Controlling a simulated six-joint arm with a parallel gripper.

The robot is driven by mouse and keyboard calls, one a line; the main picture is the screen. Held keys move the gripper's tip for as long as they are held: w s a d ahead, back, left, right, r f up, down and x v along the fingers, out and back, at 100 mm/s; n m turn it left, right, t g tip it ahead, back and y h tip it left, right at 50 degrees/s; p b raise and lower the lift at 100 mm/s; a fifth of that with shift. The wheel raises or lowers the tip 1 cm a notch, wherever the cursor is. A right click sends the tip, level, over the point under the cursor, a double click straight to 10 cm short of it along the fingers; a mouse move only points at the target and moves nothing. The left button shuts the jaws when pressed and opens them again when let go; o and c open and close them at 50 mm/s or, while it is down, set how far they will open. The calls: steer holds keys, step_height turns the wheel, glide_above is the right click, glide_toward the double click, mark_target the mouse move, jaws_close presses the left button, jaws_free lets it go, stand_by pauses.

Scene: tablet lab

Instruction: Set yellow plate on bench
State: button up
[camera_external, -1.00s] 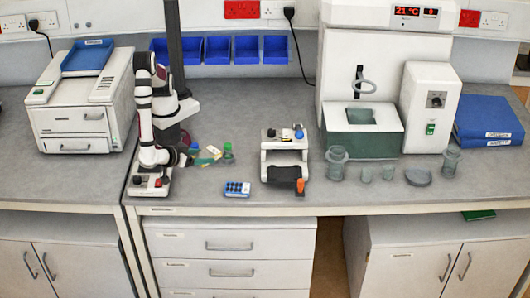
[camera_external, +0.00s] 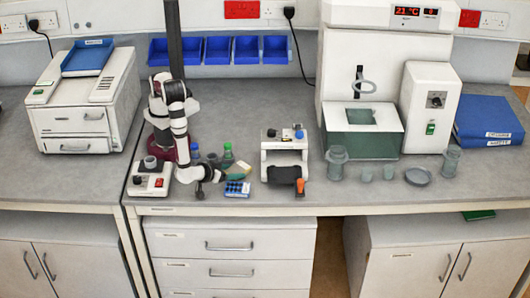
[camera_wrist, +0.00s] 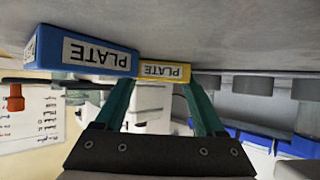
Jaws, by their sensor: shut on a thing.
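The yellow plate (camera_wrist: 165,71), with a PLATE label, is between the two green fingertips of my gripper (camera_wrist: 160,88) in the wrist view. My gripper is shut on it. The blue plate (camera_wrist: 85,50), also labelled PLATE, is just left of it there, and their edges meet in the picture. In the external view my gripper (camera_external: 235,169) is low over the bench, just behind the blue plate (camera_external: 237,189). The yellow plate is hard to make out there. I cannot tell whether it touches the bench (camera_external: 285,207).
A green-capped bottle (camera_external: 228,151) stands close behind my gripper. A white device (camera_external: 284,153) with a black roller-like part is to the right. A small white unit (camera_external: 148,181) with a red button is to the left. Bare bench lies between the blue plate and the white device.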

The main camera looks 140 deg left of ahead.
steer(key=o, duration=1.3)
